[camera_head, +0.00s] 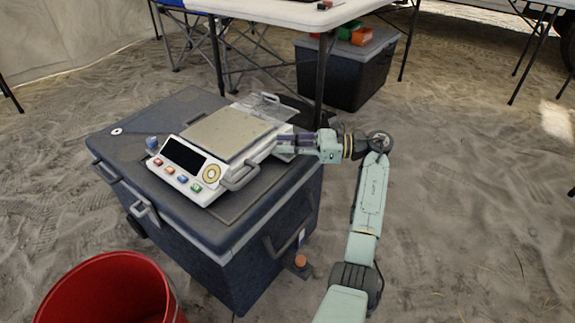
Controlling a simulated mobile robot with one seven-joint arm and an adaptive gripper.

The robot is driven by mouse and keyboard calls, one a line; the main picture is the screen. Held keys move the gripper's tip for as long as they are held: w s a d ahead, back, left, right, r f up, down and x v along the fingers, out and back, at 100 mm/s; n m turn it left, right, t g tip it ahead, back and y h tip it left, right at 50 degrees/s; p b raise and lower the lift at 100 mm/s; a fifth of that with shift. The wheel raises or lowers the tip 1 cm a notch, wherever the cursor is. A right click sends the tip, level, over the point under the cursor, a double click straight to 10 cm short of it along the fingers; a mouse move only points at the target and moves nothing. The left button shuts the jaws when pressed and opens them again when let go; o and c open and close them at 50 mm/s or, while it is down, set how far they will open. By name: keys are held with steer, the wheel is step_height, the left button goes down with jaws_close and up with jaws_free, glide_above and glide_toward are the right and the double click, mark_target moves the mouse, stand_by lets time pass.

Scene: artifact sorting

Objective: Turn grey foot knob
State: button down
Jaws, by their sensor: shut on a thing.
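A white balance scale (228,136) with a square metal pan, a dark display and coloured buttons sits on a dark grey cooler box (262,215). My gripper (284,146) reaches in from the right at the scale's rear right corner. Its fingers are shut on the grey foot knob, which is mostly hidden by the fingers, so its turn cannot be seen. A blue knob (152,143) stands at the scale's left side. An orange-topped knob (300,261) shows low beside the cooler's right side.
A red bucket (110,290) stands at the front left. A white folding table (285,13) and a dark crate (345,75) are behind. Sandy ground on the right is open.

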steer(key=shift+a+f+n+g+b, duration=0.15)
steer(key=shift+n+g+b, duration=0.35)
steer(key=shift+g+b, duration=0.5)
steer(key=shift+d+f+n+g+b, duration=0.1)
steer(key=shift+n+g+b, duration=0.45)
steer(key=shift+b, duration=0.75)
steer(key=shift+r+n+g+b, duration=0.25)
steer(key=shift+g+b, duration=0.2)
steer(key=shift+b, duration=0.15)
steer(key=c, duration=1.4)
jaws_free()
steer(key=shift+c, duration=0.2)
